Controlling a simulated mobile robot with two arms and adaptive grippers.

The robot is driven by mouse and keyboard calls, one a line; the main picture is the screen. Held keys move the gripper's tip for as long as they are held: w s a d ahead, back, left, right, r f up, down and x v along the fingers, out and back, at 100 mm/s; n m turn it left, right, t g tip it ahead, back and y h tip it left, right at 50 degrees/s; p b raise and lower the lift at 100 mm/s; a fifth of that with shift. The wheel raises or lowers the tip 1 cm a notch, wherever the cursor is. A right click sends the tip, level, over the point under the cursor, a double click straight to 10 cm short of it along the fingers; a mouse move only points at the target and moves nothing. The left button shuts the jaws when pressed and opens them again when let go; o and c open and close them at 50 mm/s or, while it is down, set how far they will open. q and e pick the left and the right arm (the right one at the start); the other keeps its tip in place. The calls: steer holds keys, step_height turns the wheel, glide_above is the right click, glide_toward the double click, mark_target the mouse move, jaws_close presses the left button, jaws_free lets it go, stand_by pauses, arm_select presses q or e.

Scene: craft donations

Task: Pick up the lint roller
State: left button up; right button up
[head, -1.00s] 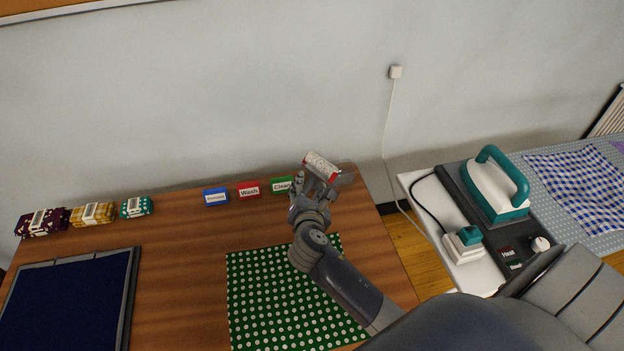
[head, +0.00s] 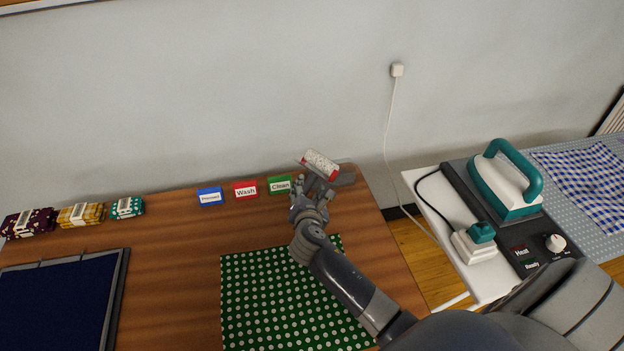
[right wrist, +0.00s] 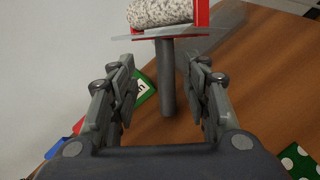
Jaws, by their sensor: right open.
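The lint roller has a speckled white roll (head: 320,163) with red ends, at the back right of the wooden table near the wall. In the right wrist view the roll (right wrist: 162,12) is at the top, and its dark grey handle (right wrist: 166,85) points down between the fingers. My right gripper (head: 314,186) is at the lint roller, partly covering it from the head camera. In the right wrist view the right gripper (right wrist: 166,92) is open, its fingers on either side of the handle with gaps to it. My left gripper is not in view.
Blue (head: 209,196), red (head: 246,190) and green (head: 279,185) label blocks stand left of my right gripper. A green dotted cloth (head: 270,300) lies in front. Folded fabrics (head: 80,214) and a navy board (head: 55,305) are at left. An iron (head: 505,185) stands on the right.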

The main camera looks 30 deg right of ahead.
mark_target(310, 184)
steer(key=shift+f+x, duration=0.1)
steer(key=shift+x, duration=1.25)
steer(key=shift+f+x, duration=0.15)
steer(key=shift+x, duration=1.25)
steer(key=shift+s+d, duration=0.15)
steer(key=shift+s, duration=0.1)
steer(key=shift+r, duration=0.1)
jaws_close()
